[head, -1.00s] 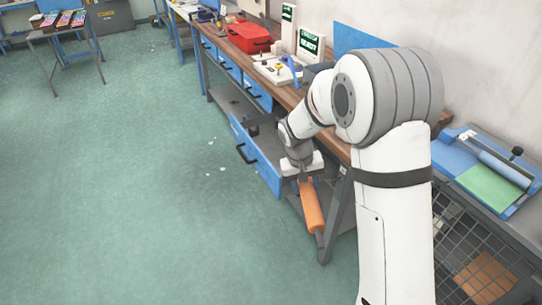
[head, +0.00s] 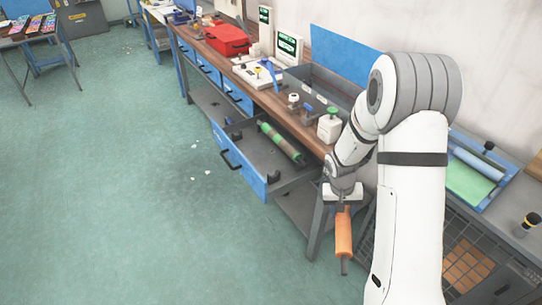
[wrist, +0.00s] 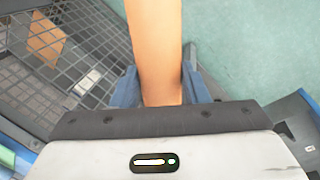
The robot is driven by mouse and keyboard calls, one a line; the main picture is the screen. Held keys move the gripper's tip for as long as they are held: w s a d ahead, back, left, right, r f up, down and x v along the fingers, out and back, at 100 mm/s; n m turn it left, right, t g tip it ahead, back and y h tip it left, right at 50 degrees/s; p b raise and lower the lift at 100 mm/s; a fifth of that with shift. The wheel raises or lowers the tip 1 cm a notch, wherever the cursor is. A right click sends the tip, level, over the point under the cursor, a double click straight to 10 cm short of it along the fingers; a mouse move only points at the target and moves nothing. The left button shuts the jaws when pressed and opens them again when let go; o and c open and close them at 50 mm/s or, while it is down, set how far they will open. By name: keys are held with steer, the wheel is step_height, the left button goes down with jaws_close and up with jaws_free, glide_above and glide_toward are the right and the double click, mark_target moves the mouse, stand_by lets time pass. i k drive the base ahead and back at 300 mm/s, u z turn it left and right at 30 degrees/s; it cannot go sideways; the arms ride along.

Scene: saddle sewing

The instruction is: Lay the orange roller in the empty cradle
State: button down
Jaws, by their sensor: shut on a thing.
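The orange roller (head: 344,236) hangs nearly upright from my gripper (head: 343,204), clear of the drawer, in front of the bench's near end. In the wrist view the roller (wrist: 156,45) runs away from the camera between the blue fingers of my gripper (wrist: 161,90), which are shut on it. A blue tray (head: 503,200) on the right bench holds a pale blue roller (head: 474,163) beside a green sheet (head: 468,183).
An open blue drawer (head: 238,163) juts from the wooden bench and holds a green-banded roller (head: 281,142). A white bottle with a green top (head: 330,125) stands near the bench corner. Wire mesh (wrist: 75,40) lies below left in the wrist view. The green floor is open at left.

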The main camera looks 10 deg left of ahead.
mark_target(254, 157)
steer(key=z, duration=0.85)
steer(key=k, duration=0.75)
steer(key=u, duration=1.1)
steer(key=i, duration=2)
